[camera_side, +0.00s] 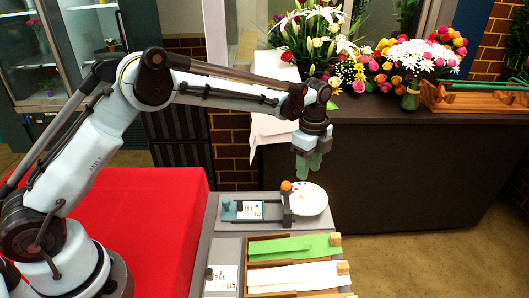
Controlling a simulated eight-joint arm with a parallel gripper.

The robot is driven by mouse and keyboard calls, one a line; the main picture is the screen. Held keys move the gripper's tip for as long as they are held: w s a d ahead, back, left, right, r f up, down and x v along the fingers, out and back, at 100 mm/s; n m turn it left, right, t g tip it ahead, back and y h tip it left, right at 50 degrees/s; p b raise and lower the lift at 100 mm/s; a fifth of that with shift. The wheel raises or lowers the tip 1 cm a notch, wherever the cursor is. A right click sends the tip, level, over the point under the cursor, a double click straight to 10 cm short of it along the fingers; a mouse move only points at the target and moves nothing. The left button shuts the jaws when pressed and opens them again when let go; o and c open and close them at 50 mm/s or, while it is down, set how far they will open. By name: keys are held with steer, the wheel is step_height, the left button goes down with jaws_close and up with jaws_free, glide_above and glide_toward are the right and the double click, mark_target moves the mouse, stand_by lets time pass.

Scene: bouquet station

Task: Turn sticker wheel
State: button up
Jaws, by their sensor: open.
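The sticker wheel (312,203) is a white disc with small coloured dots near its left part. It sits at the back right corner of the grey work surface. An orange knob (286,186) stands at the wheel's left edge on a dark upright piece. My gripper (308,172) points down above the wheel, with green fingers. It is open, and nothing shows between the fingers. The fingertips look apart from the wheel and the knob, but the exact height is hard to tell.
A small teal and grey device with a white label (250,210) lies left of the wheel. In front, a wooden tray (249,270) holds green and white sheets. A white card (222,279) lies left of it. A dark counter (400,165) with flowers stands behind.

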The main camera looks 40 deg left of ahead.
mark_target(305, 188)
step_height(305, 188, up, 6)
steer(key=shift+f, duration=0.15)
stand_by(0.3)
steer(key=s+a+r+n+t, duration=0.4)
steer(key=s+a+r+n, duration=0.2)
steer(key=s+r+n, duration=0.4)
steer(key=s+a+f+n+t, duration=0.1)
steer(key=s+f+n, duration=0.1)
steer(key=s+n, duration=0.2)
steer(key=s+a+f+n+t, duration=0.2)
steer(key=s+f+n, duration=0.1)
steer(key=s, duration=0.6)
steer(key=shift+s+f+n, duration=0.2)
steer(key=shift+n, duration=0.4)
